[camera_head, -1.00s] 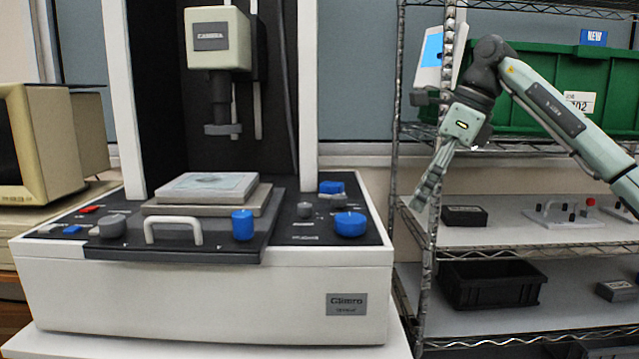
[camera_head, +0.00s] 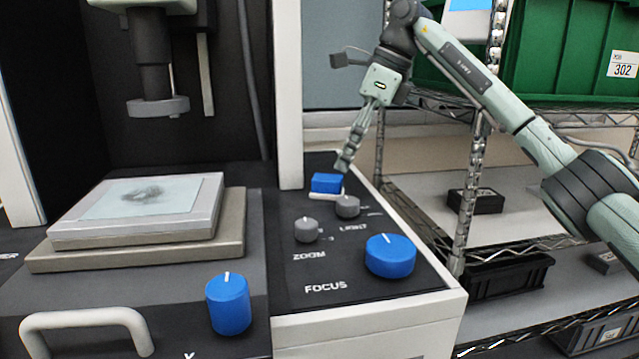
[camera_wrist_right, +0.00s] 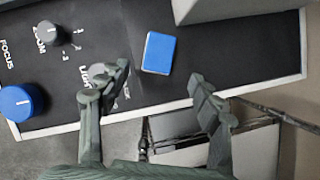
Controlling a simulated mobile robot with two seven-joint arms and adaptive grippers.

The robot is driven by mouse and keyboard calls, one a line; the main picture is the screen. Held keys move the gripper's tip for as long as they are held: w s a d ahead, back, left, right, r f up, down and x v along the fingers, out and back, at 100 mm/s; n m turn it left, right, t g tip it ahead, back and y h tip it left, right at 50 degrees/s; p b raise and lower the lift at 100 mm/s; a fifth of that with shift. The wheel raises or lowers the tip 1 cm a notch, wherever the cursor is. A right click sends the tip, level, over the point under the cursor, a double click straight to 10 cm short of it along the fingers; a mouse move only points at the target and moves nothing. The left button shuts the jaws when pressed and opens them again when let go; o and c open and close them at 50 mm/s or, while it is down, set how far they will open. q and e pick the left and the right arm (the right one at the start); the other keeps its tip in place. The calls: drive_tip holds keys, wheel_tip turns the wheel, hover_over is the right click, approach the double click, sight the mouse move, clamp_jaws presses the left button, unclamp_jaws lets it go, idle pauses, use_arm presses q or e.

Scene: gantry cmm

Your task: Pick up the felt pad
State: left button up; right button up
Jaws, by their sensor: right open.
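The felt pad (camera_head: 326,183) appears to be the small blue block with a white lower edge, lying on the black control panel behind the grey knobs. In the right wrist view the pad (camera_wrist_right: 159,52) shows as a blue rectangle just beyond the fingertips. My right gripper (camera_head: 345,166) points down just above and to the right of the pad in the head view. In the wrist view the right gripper (camera_wrist_right: 160,74) is open and empty, its fingers spread wider than the pad. My left gripper is not in view.
Grey knobs (camera_head: 347,207) and a blue focus knob (camera_head: 390,256) stand in front of the pad. The machine's white column (camera_head: 288,95) rises beside it. A wire shelf (camera_head: 470,190) with a green bin (camera_head: 575,60) stands to the right.

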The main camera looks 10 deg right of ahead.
sight(331, 177)
drive_tip(key=x, duration=0.6)
drive_tip(key=shift+a, duration=0.5)
drive_tip(key=c, duration=1.3)
